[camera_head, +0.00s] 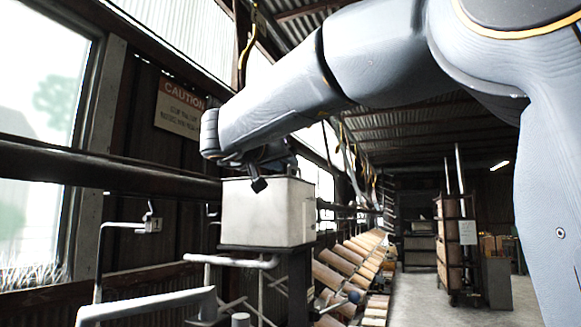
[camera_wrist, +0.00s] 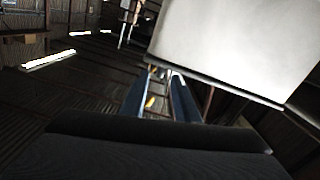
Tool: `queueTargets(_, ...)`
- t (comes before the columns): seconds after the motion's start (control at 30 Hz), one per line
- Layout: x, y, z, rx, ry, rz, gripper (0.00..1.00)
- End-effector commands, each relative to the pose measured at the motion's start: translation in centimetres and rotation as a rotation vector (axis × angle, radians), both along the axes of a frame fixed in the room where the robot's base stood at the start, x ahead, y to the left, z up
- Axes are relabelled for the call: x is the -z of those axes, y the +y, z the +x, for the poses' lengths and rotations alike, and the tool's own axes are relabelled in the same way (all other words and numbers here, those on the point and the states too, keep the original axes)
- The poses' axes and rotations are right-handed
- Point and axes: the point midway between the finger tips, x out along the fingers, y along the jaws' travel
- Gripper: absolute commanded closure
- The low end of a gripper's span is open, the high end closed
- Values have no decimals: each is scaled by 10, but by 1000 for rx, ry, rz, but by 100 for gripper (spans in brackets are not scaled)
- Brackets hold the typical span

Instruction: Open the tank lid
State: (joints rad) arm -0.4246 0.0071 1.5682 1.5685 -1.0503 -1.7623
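The tank (camera_head: 265,212) is a pale grey-white box on a dark stand, left of centre in the head view. Its top edge looks level, and no raised lid shows. My arm partly hides the top, so I cannot make out the lid clearly. My gripper (camera_head: 258,184) is at the tank's upper front edge; I cannot tell whether it touches. In the wrist view, the two bluish fingers of my gripper (camera_wrist: 160,95) stand apart with nothing visible between them. A large pale panel (camera_wrist: 225,45), apparently part of the tank, fills the upper right beyond the fingertips.
Grey pipe rails (camera_head: 150,304) stand in front of and below the tank. A dark beam (camera_head: 120,175) runs along the windowed wall on the left. Open floor (camera_head: 425,300) extends toward a brown rack (camera_head: 455,245).

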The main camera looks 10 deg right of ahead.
Motion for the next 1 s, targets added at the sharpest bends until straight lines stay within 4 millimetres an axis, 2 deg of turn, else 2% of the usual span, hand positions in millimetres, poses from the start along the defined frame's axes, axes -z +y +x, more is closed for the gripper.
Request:
queueTargets(0.3,0,-27,37,1,1,0,72)
queueTargets(0.5,0,-32,45,-1,0,0,72)
queueTargets(0.73,0,-32,46,-1,0,0,72)
queueTargets(0.9,0,-32,45,-1,0,0,100)
queueTargets(1.0,0,-33,45,-1,0,0,100)
